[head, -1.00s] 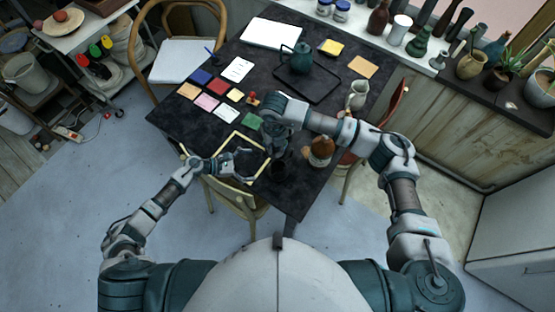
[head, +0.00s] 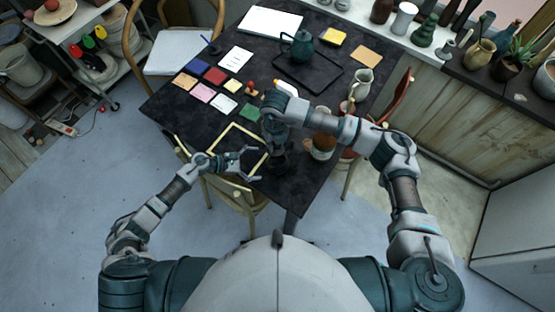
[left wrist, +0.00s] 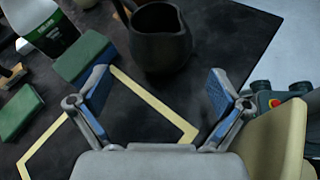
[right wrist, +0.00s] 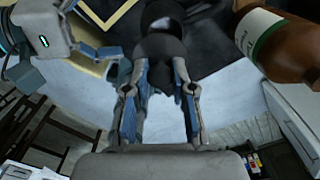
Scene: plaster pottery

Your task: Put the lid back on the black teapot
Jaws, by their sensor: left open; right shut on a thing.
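The black teapot (left wrist: 160,45) stands on the dark table in front of my left gripper in the left wrist view, with a dark hollow top. In the head view it shows near the front edge (head: 280,163), partly hidden by my right arm. My left gripper (head: 248,162) is open and empty beside it; its spread blue-padded fingers (left wrist: 158,95) show in the left wrist view. My right gripper (right wrist: 160,75) is shut on a small dark piece (right wrist: 160,50), apparently the lid, over the pot. The pieces are dark on dark, so I cannot tell whether they touch.
A brown bottle with a pale label (right wrist: 285,40) stands close to my right gripper. A teal teapot (head: 299,46) sits on a black tray (head: 330,72) farther back. A yellow frame (head: 238,150) lies near the front edge, and a green block (left wrist: 82,57) lies left of the pot.

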